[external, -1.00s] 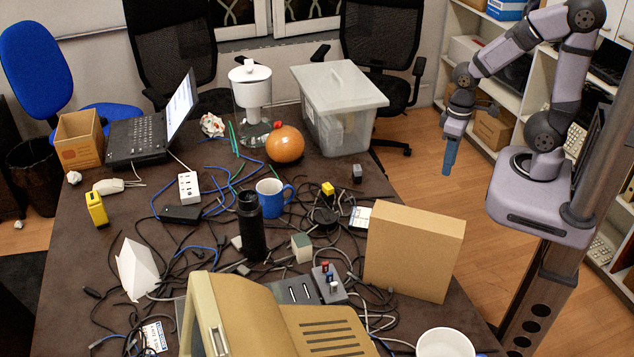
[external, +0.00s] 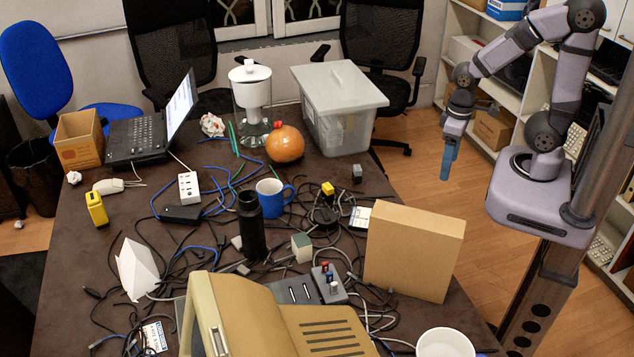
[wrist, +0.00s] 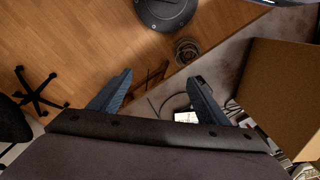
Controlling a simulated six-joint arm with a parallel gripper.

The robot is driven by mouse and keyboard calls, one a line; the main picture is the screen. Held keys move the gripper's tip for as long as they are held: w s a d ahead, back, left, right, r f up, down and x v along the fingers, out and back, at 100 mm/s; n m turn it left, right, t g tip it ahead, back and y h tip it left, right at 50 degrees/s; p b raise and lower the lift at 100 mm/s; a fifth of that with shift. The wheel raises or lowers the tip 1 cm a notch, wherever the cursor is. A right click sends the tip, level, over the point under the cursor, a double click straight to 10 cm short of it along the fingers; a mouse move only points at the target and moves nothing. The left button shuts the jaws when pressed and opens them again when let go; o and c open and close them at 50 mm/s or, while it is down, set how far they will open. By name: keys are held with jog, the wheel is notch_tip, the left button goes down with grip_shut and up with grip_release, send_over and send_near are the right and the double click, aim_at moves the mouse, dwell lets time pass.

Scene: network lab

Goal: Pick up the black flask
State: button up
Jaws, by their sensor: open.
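The black flask (external: 250,226) stands upright on the dark table among loose cables, left of the middle of the external view. A blue mug (external: 272,197) is just behind it to the right. My gripper (external: 448,172) hangs over the floor beyond the table's right edge, well to the right of the flask and apart from it. In the wrist view my gripper (wrist: 160,92) shows two blue fingers spread wide with nothing between them. The flask does not show in the wrist view.
A cardboard box (external: 413,252) stands upright between my gripper and the flask. A beige computer case (external: 275,320) is in front of the flask. A grey lidded bin (external: 338,105), an orange pumpkin-like ball (external: 285,144) and a white-lidded jug (external: 251,95) stand farther back.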

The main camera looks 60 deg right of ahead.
jog(key=w+a+f+m+y+b, duration=0.4)
jog(key=a+f+b, duration=0.15)
jog(key=a, duration=0.45)
jog(key=m+t+y+b, duration=1.05)
jog(key=m+b, duration=0.65)
jog(key=m, duration=0.3)
send_near(251, 224)
notch_tip(251, 224, down, 3)
jog(key=w, duration=0.3)
jog(key=shift+w+m+g+y, duration=0.25)
jog(key=shift+w+m, duration=0.05)
jog(key=shift+m, duration=0.1)
jog(key=shift+p+x, duration=0.75)
jog(key=shift+x, duration=2.8)
jog(key=shift+w+d, duration=0.1)
